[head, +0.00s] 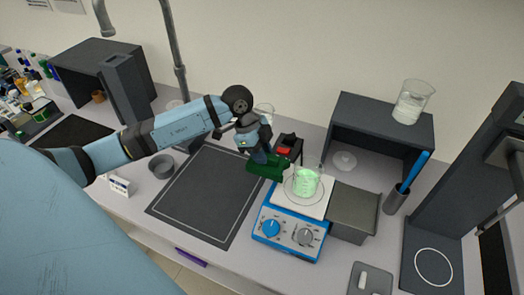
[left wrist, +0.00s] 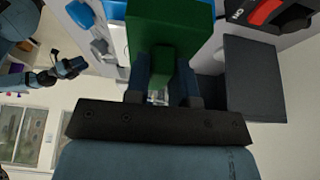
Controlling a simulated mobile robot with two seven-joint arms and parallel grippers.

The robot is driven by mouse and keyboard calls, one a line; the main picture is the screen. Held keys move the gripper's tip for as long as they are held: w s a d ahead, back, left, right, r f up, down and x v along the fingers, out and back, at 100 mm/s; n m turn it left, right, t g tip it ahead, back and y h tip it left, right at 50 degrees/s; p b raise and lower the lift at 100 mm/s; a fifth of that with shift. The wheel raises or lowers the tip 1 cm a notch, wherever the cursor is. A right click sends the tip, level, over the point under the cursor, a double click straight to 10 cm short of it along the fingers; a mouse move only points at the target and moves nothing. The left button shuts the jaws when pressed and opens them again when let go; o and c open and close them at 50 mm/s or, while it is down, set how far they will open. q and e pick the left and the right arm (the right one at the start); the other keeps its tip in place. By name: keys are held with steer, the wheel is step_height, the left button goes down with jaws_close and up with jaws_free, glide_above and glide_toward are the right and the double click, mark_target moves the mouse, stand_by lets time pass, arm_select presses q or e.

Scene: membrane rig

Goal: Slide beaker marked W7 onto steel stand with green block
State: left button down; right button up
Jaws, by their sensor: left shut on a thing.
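My left gripper (head: 262,155) is shut on a green block (head: 264,168), which it holds low at the left edge of the hotplate. The block also fills the top of the left wrist view (left wrist: 170,30). A glass beaker (head: 306,183) with pale green liquid stands upright on the hotplate's white top (head: 286,198), just right of the block. I cannot tell whether block and beaker touch, and no W7 mark is legible. A grey steel stand (head: 352,210) adjoins the hotplate's right side, its top bare. My right gripper (left wrist: 70,67) is small in the left wrist view; its jaws are unclear.
The blue hotplate front (head: 288,234) has two knobs. A black and red device (head: 287,148) stands behind the block. A dark mat (head: 205,195) lies left. A dark shelf box (head: 380,130) with a beaker (head: 412,102) on top stands behind the stand. A grey cup (head: 396,201) is right.

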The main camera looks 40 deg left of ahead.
mark_target(277, 158)
arm_select(q)
steer(key=shift+f+b, duration=1)
steer(key=shift+f, duration=0.35)
steer(key=shift+w+d, duration=0.1)
steer(key=shift+d, duration=0.3)
steer(key=shift+d, duration=0.1)
steer(key=shift+d+r, duration=0.1)
steer(key=shift+w+d+p, duration=0.2)
steer(key=shift+d+p, duration=0.1)
steer(key=shift+d, duration=0.5)
steer(key=shift+w+d+p, duration=0.2)
steer(key=shift+d+p, duration=0.1)
steer(key=shift+d, duration=0.45)
steer(key=shift+w+d, duration=0.1)
steer(key=shift+d, duration=0.2)
steer(key=shift+d, duration=0.1)
